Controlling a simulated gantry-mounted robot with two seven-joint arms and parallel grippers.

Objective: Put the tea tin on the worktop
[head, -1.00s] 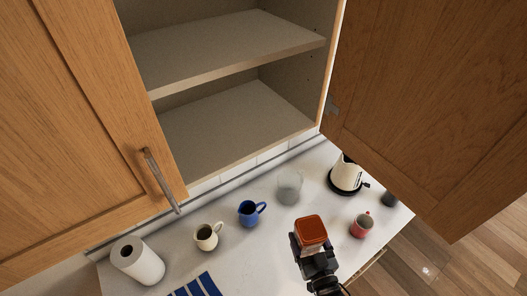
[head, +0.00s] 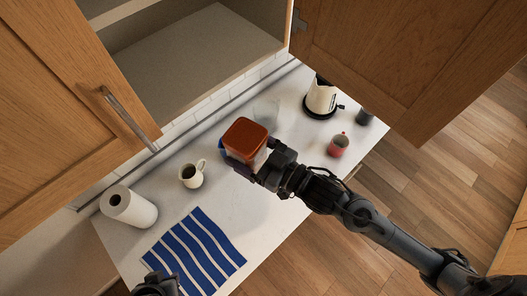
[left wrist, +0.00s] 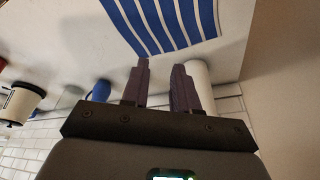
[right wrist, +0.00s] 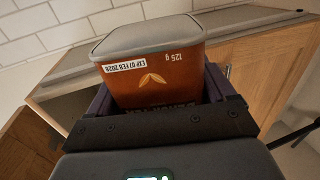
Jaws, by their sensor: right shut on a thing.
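The tea tin (head: 246,136), a box with an orange-brown top, is held in my right gripper (head: 262,165) above the worktop (head: 238,200). In the right wrist view the tin (right wrist: 160,77) sits between the fingers, its orange side showing a leaf mark and an expiry label; a grey face is at the top of that picture. My left gripper (head: 157,287) is at the bottom edge of the head view, near the striped cloth. In the left wrist view its two fingers (left wrist: 160,88) are apart with nothing between them.
A blue mug (head: 223,150) is mostly hidden by the tin. A cream mug (head: 192,174), paper roll (head: 130,207), striped cloth (head: 196,252), glass (head: 267,110), kettle (head: 321,98) and red mug (head: 338,145) stand around. Worktop right of the cloth is bare.

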